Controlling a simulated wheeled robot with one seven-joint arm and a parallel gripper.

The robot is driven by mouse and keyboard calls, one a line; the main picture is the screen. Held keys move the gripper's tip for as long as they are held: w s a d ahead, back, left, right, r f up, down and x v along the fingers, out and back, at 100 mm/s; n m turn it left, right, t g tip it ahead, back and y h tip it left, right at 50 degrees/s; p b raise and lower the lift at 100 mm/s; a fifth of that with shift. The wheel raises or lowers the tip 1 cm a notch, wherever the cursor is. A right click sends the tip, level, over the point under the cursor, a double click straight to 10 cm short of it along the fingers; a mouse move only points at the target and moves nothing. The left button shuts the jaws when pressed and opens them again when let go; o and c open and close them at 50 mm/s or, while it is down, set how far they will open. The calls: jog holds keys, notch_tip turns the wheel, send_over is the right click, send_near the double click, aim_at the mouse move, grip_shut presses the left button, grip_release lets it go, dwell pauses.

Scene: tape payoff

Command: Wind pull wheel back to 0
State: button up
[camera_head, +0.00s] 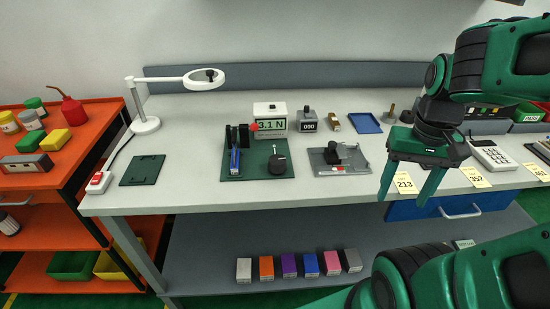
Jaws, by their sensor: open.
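A dark round wheel (278,164) with a small pale handle pin, which looks like the pull wheel, sits on the right of a dark green base plate (250,174) on the bench. Its scale is too small to read. Black and blue fixture parts (236,150) stand on the plate's left, and a small red part (253,127) is near their top. Behind the plate, a white force display (270,119) reads 3.1 N. My gripper (403,202) is open and empty, pointing down near the bench's front edge, well to the right of the wheel.
A grey plate with a black fixture (340,157) lies between the wheel and my gripper. A counter box (307,121) reads 000. A white lamp (202,79) reaches over the left side. Some bench is bare left of the green plate.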

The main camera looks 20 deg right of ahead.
jog(key=shift+s+r, duration=0.15)
jog(key=shift+s, duration=0.1)
jog(key=m, duration=0.4)
send_near(277, 159)
notch_tip(277, 159, down, 9)
jog(key=shift+s+r, duration=0.1)
jog(key=shift+s, duration=0.05)
jog(key=c, duration=1)
